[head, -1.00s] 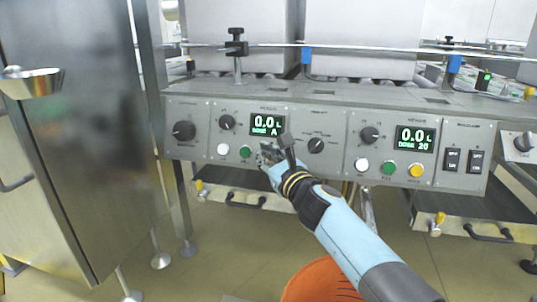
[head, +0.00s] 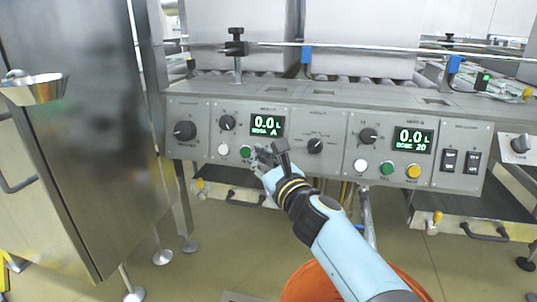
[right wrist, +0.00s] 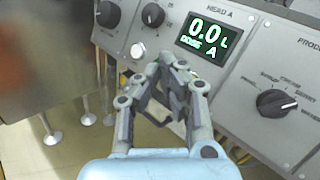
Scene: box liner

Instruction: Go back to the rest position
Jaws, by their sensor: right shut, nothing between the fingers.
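My right gripper (head: 264,154) is shut and empty in front of the left half of the grey control panel (head: 295,172). In the head view its tips are close to the green button (head: 246,151); whether they touch it cannot be told. The right wrist view shows the shut fingers (right wrist: 172,66) below the display (right wrist: 207,38), which reads 0.0 L and A. The black selector knob (right wrist: 277,103) is to their right. My left gripper is not in view.
A steel cabinet (head: 80,130) stands at the left. A second display (head: 412,140) sits right of a black knob (head: 368,135), above white, green and yellow buttons. Rollers and large grey boxes (head: 360,40) are behind the panel. An orange round object (head: 310,284) is on the floor below my arm.

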